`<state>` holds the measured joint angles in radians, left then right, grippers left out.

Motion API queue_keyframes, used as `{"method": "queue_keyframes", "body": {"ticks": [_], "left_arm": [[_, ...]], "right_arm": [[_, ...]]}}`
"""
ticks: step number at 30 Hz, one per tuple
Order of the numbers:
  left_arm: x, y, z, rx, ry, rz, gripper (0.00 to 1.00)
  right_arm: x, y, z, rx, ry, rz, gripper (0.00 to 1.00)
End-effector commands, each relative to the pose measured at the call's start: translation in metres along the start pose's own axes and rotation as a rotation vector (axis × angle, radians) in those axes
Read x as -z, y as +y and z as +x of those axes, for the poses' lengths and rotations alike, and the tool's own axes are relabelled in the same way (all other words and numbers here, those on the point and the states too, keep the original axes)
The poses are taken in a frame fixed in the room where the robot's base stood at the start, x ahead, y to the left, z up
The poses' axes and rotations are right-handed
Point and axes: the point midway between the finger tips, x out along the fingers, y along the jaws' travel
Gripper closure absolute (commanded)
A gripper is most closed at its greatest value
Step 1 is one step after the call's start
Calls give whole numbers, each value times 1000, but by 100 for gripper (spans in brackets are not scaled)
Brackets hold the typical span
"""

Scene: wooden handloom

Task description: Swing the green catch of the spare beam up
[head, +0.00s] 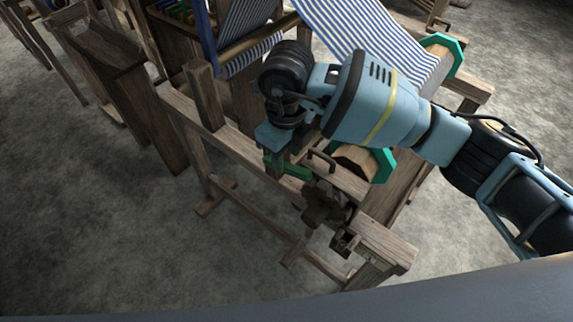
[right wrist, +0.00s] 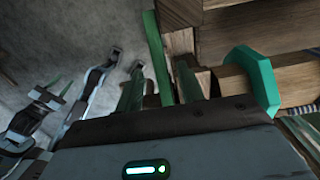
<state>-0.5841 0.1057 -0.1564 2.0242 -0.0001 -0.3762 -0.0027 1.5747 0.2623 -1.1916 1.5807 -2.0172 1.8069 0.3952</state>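The green catch (head: 292,168) is a short green bar on the near side of the loom frame, in front of a wooden roller end (head: 352,160) with a green octagonal flange (head: 383,166). I cannot tell for sure which beam this is. My right gripper (head: 273,162) points down at the catch's left end. In the right wrist view, the catch (right wrist: 157,55) runs as a long green strip between the two fingers of the right gripper (right wrist: 160,92). Narrow gaps seem to show beside it; contact is unclear.
The wooden loom frame (head: 237,145) stands around the catch. Striped cloth (head: 365,35) stretches behind my right arm. Bare floor (head: 120,240) lies left and in front.

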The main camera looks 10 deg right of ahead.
Motion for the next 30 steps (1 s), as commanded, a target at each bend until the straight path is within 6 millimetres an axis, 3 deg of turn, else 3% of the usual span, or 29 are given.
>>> {"method": "queue_keyframes", "body": {"ticks": [9,21,30], "left_arm": [[-1,0,1,0,-1,-1,65],[-1,0,1,0,-2,-1,65],[-2,0,1,1,-2,-1,65]], "right_arm": [[0,0,43,-2,1,1,62],[0,0,50,-2,-1,0,62],[0,0,50,-2,-1,0,100]]}}
